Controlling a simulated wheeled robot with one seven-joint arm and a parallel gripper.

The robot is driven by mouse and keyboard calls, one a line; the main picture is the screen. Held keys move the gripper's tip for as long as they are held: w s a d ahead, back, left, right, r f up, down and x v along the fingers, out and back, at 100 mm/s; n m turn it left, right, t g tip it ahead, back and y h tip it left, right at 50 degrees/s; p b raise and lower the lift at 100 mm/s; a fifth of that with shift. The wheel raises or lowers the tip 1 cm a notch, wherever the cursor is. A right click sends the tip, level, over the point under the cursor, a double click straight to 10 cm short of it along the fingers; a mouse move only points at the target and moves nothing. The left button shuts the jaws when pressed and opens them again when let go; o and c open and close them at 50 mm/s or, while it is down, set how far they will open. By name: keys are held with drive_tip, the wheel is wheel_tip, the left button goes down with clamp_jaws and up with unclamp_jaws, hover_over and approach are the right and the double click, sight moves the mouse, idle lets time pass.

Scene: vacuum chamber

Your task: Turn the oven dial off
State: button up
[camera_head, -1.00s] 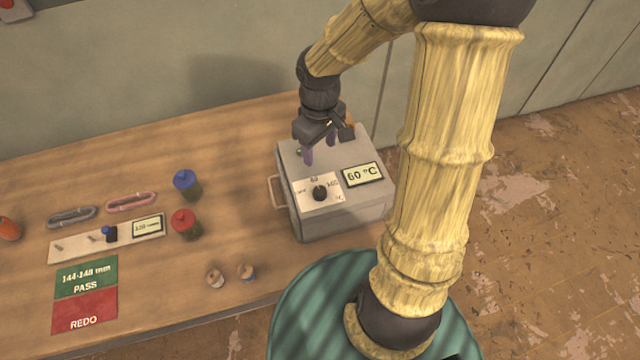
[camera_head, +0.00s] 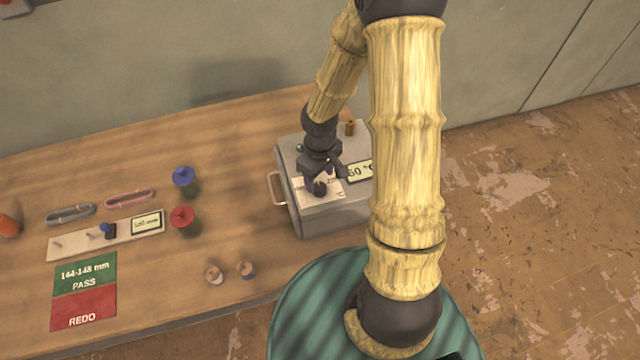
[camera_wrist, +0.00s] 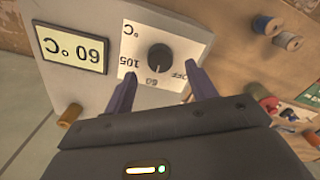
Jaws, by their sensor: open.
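The oven (camera_head: 335,217) is a grey box on the table, with a handle at its left side. Its black round dial (camera_head: 319,189) sits on a white plate marked OFF, 60, 105 and °C; the dial also shows in the wrist view (camera_wrist: 159,58), its mark toward 60. The display (camera_wrist: 72,48) reads 60 °C. My gripper (camera_wrist: 162,75) is open, its two purple fingers apart on either side of the plate, just short of the dial, which shows beyond and between their tips. In the head view my gripper (camera_head: 322,177) is over the dial and partly hides the plate.
A small brass knob (camera_head: 350,128) stands on the oven's back edge. Table space between the jars and oven is clear.

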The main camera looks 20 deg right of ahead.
sight(320, 187)
wheel_tip(320, 187, down, 4)
drive_tip(key=shift+f, duration=0.2)
drive_tip(key=c, duration=1)
drive_tip(key=shift+n, duration=0.4)
drive_tip(key=n+p, duration=0.1)
drive_tip(key=n, duration=0.4)
drive_tip(key=shift+r, duration=0.1)
drive_tip(key=n+p, duration=0.1)
drive_tip(key=n, duration=0.5)
